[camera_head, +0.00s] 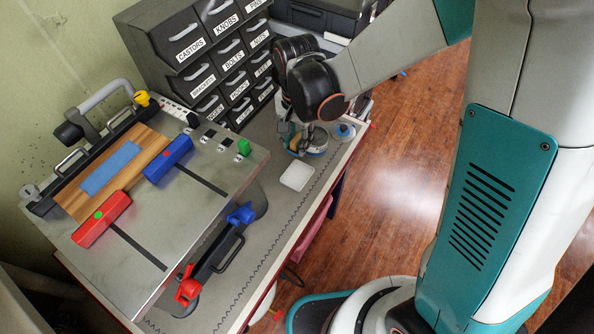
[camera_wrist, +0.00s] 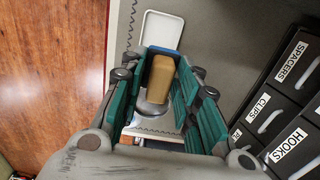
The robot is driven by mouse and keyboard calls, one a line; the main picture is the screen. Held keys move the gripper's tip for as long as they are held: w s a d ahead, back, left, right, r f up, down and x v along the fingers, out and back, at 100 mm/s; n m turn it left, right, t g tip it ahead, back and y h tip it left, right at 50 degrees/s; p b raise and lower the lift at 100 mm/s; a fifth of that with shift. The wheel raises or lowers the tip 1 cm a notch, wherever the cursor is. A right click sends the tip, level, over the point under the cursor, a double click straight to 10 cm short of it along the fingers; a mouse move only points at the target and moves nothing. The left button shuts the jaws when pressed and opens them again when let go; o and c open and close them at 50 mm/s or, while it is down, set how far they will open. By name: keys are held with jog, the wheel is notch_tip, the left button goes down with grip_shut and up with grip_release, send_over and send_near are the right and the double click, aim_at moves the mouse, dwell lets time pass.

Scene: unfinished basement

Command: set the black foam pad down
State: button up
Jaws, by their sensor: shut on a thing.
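My gripper (camera_head: 300,142) is low over the right part of the bench, beside the drawer cabinet. In the wrist view my gripper (camera_wrist: 161,62) has its teal fingers closed on the two sides of a tan-brown block (camera_wrist: 160,82) with rounded edges. No black foam pad can be made out in either view; a dark underside of the block, if any, is hidden. In the head view the held block is hidden by the gripper. A white shallow tray (camera_head: 297,176) lies on the bench just in front of the gripper; it also shows in the wrist view (camera_wrist: 162,30).
A labelled drawer cabinet (camera_head: 205,55) stands behind the gripper. A small round blue-topped container (camera_head: 343,131) sits near the bench's right edge. A clamping board with a red block (camera_head: 101,219) and a blue block (camera_head: 168,158) fills the left. Bare bench (camera_head: 283,213) lies around the tray.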

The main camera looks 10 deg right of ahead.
aim_at(297, 176)
notch_tip(297, 176, down, 14)
jog(key=b, duration=0.4)
jog(key=shift+r, duration=0.2)
jog(key=shift+f+b, duration=0.15)
jog(key=shift+b, duration=0.25)
jog(key=o, duration=0.9)
jog(key=shift+o, duration=0.2)
notch_tip(297, 176, up, 12)
jog(key=p, duration=0.5)
jog(key=shift+r, duration=0.2)
